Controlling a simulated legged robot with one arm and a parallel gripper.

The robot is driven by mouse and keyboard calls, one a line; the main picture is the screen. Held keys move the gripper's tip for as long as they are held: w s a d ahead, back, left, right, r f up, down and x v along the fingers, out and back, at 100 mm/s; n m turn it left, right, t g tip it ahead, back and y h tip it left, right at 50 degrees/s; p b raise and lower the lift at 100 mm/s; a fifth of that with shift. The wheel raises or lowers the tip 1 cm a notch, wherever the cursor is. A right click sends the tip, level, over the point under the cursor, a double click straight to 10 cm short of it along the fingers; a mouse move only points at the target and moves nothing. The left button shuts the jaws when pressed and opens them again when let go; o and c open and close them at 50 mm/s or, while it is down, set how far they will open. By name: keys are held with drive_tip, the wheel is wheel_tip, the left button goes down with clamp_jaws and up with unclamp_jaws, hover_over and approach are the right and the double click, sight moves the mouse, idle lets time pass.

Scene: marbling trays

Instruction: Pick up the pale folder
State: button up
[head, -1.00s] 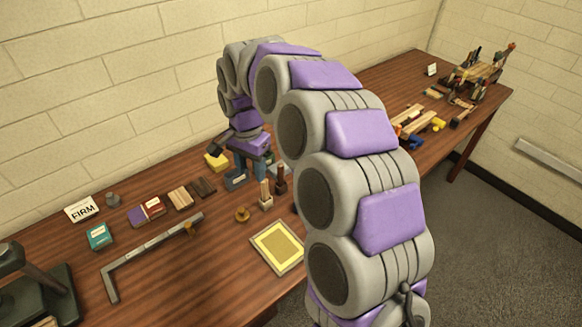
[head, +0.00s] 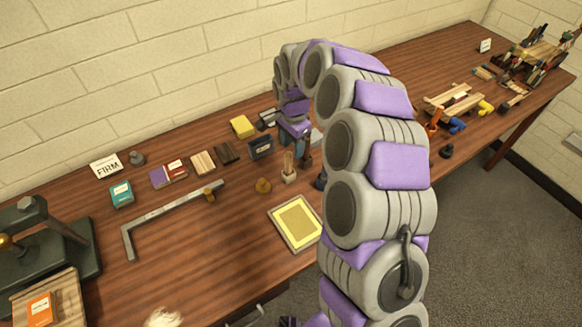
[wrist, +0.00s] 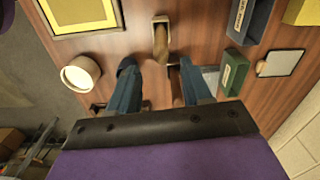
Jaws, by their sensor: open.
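The likely pale folder (head: 288,165) is a slim, light wooden upright piece in a small block, left of a similar dark piece (head: 305,150). In the wrist view the pale piece (wrist: 160,42) lies just beyond my fingertips, roughly in line with the gap. My gripper (head: 296,143) is open, fingers pointing down, close behind the two pieces in the head view. In the wrist view the gap of my gripper (wrist: 156,68) has the dark piece (wrist: 176,88) partly showing between the blue fingers. I cannot tell their height above the table.
A dark labelled box (head: 260,147) and yellow block (head: 242,126) stand left of my gripper. A green box (wrist: 234,72) is near the right finger in the wrist view.

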sight(289, 159)
drive_tip(key=shift+f, duration=0.45)
drive_tip(key=f, duration=0.1)
drive_tip(key=a+f, duration=0.1)
drive_tip(key=a+b, duration=0.1)
drive_tip(key=shift+s+a+f, duration=0.1)
drive_tip(key=shift+s+f, duration=0.15)
drive_tip(key=shift+f, duration=0.15)
drive_tip(key=shift+d+f+b, duration=0.15)
drive_tip(key=shift+f+b, duration=0.05)
drive_tip(key=shift+f, duration=0.4)
drive_tip(key=shift+d+f+b, duration=0.15)
drive_tip(key=shift+f, duration=0.4)
drive_tip(key=shift+d+f, duration=0.25)
drive_tip(key=shift+d+r, duration=0.1)
drive_tip(key=shift+d, duration=0.15)
drive_tip(key=shift+a, duration=0.65)
drive_tip(key=c, duration=0.7)
drive_tip(key=shift+d, duration=0.1)
drive_tip(key=shift+c, duration=0.7)
drive_tip(key=shift+d, duration=0.35)
clamp_jaws()
